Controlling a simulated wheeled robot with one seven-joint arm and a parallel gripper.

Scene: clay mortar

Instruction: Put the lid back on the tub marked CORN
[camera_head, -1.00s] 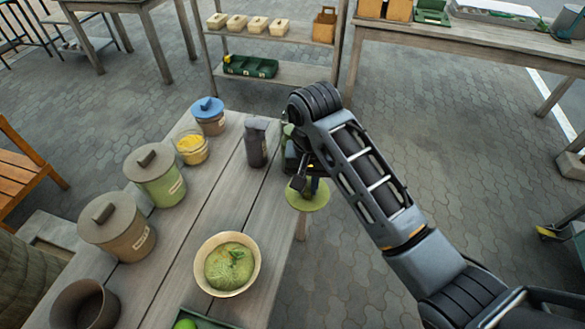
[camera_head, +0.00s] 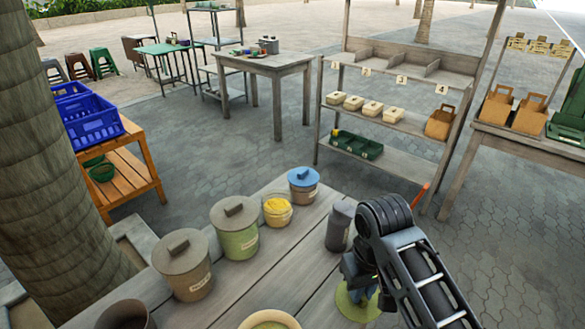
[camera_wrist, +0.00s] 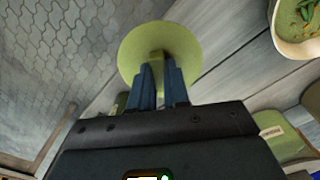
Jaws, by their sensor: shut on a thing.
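My gripper (camera_wrist: 160,78) is shut on a flat round olive-green lid (camera_wrist: 135,48), gripping it by its raised handle. In the head view the lid (camera_head: 350,308) hangs by the table's right edge, and the gripper (camera_head: 362,288) is partly hidden by my arm. An open tub with yellow contents (camera_head: 277,211) stands on the table, left of the gripper and apart from it. The label on this tub cannot be read, so I cannot tell that it says CORN.
A blue-lidded tub (camera_head: 303,186), a green tub (camera_head: 236,230) and a brown tub (camera_head: 186,268), all lidded, line the table's left side. A dark grey container (camera_head: 339,226) stands between the open tub and my arm. A bowl (camera_head: 269,320) is at the front.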

